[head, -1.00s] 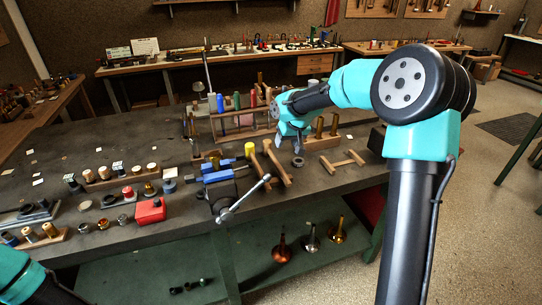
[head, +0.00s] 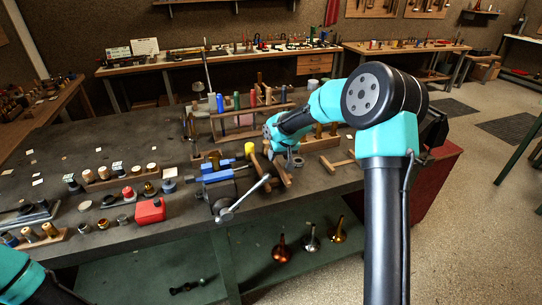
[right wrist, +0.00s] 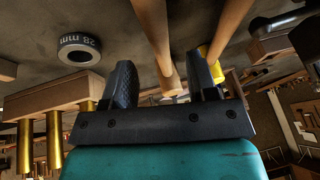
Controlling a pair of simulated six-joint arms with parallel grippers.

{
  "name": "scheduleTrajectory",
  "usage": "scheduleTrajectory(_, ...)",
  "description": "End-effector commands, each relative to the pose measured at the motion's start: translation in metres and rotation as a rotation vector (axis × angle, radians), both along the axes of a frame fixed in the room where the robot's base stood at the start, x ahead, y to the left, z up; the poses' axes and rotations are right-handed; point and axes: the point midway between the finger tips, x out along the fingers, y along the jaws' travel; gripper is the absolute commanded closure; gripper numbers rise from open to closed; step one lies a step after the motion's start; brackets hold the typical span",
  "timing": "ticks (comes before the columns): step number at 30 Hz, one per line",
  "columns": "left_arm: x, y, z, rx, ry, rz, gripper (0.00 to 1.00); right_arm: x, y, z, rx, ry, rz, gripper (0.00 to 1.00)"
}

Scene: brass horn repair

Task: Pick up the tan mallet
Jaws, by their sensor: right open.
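Two tan wooden handles lie side by side near the bench's front edge. In the head view they show beside the blue clamp, one handle (head: 282,173) partly behind my right gripper (head: 272,151). I cannot tell which belongs to the tan mallet, and no mallet head is clear. In the right wrist view my right gripper (right wrist: 160,68) is open, with one handle (right wrist: 154,35) running between its fingers. The other handle (right wrist: 231,32) lies to the right, outside the jaws. I cannot tell whether the fingers touch the wood. My left gripper is out of the frame.
A blue clamp (head: 217,174) and a yellow cylinder (head: 250,148) are close to the handles. A grey ring marked 28 mm (right wrist: 80,48) lies left of the jaws in the wrist view. A wooden piece (head: 340,161) lies to the right. A red box (head: 150,211) stands left.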

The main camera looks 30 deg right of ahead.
Motion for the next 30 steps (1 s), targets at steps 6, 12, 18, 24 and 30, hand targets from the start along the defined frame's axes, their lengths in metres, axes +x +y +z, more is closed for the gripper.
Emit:
scheduleTrajectory(6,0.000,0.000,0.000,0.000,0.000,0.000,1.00,0.010,0.004,-0.025,0.000,0.003,0.001,0.47)
scheduleTrajectory(12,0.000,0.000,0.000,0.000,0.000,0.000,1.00,0.019,0.006,-0.043,0.000,0.001,0.000,0.47)
scheduleTrajectory(18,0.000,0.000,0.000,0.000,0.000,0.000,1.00,0.020,0.006,-0.045,0.000,0.001,0.000,0.47)
scheduleTrajectory(24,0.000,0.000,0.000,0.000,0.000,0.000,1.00,0.019,0.006,-0.045,0.000,0.001,0.000,0.47)
scheduleTrajectory(30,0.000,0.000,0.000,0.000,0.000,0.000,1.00,0.019,0.006,-0.044,0.000,0.001,0.000,0.57)
